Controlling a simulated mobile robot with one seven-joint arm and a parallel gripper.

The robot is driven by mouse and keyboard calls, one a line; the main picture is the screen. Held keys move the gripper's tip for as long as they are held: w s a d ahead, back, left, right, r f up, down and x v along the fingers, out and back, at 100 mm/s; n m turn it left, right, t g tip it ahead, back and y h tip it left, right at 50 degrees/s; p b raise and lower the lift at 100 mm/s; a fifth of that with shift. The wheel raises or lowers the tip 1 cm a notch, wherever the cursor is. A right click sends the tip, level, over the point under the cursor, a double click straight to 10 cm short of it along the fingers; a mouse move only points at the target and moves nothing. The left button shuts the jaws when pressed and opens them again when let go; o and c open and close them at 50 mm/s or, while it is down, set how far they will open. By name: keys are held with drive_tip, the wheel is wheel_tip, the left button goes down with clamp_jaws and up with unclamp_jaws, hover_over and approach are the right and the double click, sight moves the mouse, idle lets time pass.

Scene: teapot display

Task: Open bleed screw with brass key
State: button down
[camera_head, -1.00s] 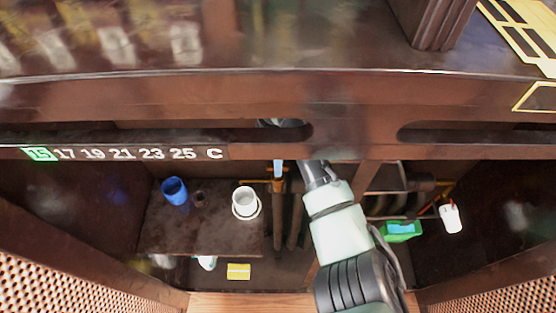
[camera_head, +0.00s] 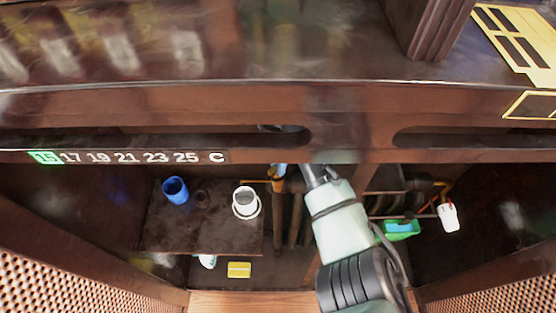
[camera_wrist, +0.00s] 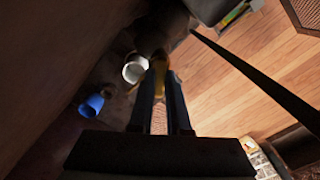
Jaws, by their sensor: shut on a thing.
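My gripper (camera_wrist: 160,82) is shut on a small brass-coloured piece, which looks like the brass key (camera_wrist: 160,64), at its fingertips in the wrist view. The key's far end runs into a dark, blurred area, so I cannot tell whether it touches a screw. In the head view my arm reaches into the cabinet under the dark counter edge, and most of my gripper is hidden there. I cannot make out the bleed screw.
A blue cup (camera_head: 175,190) and a white cup (camera_head: 246,203) stand on a dark shelf (camera_head: 215,238) left of my arm. A yellow block (camera_head: 239,270) lies below. A green item (camera_head: 402,229) and a white container (camera_head: 448,217) are to the right. Perforated doors (camera_head: 60,285) flank the opening.

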drive_tip(key=shift+n, duration=1.1)
